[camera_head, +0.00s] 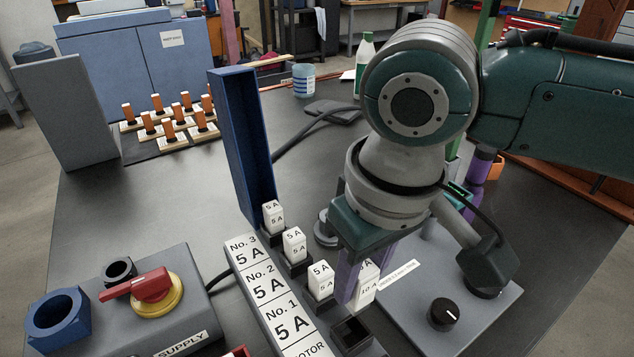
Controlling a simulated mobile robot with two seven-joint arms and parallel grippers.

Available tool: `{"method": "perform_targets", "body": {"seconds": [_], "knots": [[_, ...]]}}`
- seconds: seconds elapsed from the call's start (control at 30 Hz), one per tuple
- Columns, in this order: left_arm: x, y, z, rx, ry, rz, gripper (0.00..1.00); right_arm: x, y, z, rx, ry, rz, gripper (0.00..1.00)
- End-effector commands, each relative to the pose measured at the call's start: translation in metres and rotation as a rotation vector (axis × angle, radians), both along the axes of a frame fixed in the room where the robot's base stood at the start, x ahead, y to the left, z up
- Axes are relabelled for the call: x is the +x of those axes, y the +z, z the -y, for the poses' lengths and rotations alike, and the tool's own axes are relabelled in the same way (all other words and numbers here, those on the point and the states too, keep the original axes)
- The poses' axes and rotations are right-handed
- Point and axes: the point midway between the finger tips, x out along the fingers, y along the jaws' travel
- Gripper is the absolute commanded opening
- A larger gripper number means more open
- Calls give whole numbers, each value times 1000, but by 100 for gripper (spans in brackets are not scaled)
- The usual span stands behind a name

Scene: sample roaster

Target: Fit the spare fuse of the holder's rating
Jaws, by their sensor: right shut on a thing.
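My right gripper (362,278), with purple fingers, is shut on a white fuse (367,291) whose face appears to read 10 A. Part of this fuse is hidden by a finger. It is close above and behind an empty dark socket (351,334) at the near end of the fuse row. Three white 5 A fuses stand upright in the row: far (273,217), middle (294,246) and near (321,281). The label strip (270,287) reads No. 3, No. 2 and No. 1, each 5 A, then MOTOR; the rest is cut off. My left gripper is out of view.
A tall blue cover (243,150) stands upright behind the row. A supply box (165,305) with a red switch (150,286) is left. A grey panel with a black knob (445,313) is right. Several orange-topped pieces (170,130) stand at the back left.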

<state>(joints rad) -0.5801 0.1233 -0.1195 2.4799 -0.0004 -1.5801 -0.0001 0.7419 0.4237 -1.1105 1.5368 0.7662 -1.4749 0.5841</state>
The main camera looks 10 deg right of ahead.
Motion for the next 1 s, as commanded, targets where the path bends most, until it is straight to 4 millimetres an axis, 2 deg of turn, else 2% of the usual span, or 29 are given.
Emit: {"method": "perform_targets", "body": {"seconds": [0.2, 0.3, 0.6, 0.8, 1.0], "knots": [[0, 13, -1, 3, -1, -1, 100, 0, 4, 0, 0, -3, -1, 0], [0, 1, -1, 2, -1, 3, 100, 0, -13, 0, 0, -2, -2, 0], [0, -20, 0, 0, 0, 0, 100, 0, -47, 0, 1, -2, 0, 0], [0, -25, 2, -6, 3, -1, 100, 0, -57, 0, 0, -1, -1, 0], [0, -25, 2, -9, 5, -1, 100, 0, -58, 0, 0, -1, 0, 0]]}}
